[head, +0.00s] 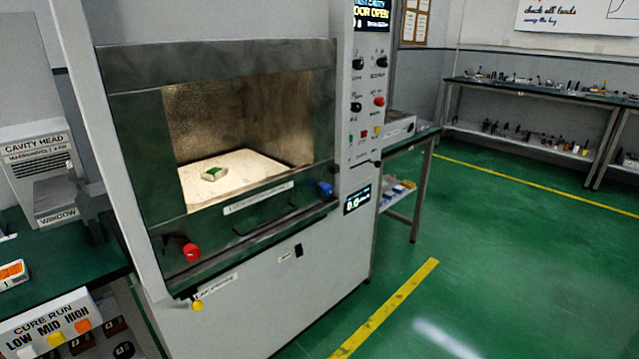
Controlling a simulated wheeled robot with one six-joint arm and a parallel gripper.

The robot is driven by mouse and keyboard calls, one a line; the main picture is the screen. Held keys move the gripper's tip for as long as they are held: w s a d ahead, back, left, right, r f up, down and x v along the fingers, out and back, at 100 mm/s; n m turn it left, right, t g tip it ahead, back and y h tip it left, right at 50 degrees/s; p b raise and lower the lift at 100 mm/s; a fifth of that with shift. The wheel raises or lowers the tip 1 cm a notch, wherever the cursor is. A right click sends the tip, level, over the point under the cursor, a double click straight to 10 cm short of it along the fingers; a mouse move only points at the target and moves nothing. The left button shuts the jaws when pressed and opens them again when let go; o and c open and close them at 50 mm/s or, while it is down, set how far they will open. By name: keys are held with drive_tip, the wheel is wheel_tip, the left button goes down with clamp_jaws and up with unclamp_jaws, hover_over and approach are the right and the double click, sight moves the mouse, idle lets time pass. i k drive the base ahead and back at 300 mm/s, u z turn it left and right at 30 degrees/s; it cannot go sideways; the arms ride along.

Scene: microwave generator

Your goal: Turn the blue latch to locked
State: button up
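The blue latch (325,189) is a small knob at the lower right corner of the microwave cavity's dark front (220,57). It is too small to tell which way it is turned. A red knob (192,252) sits at the lower left of the same front, and a dark bar handle (265,219) lies between them. Through the window opening, a small green-and-white block (214,173) shows on a pale plate (250,170). The display (371,14) at the top reads "DOOR OPEN". My gripper is not in this view.
A control panel (366,100) with knobs and a red button stands right of the cavity. A yellow knob (197,305) sticks out low at the left. Green benches (60,250) stand left and behind right. The green floor (480,260) at the right is clear.

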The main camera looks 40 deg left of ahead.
sight(325, 190)
drive_tip(key=u, duration=0.45)
drive_tip(key=i, duration=0.85)
drive_tip(key=u, duration=0.9)
drive_tip(key=i, duration=0.25)
drive_tip(key=u, duration=0.1)
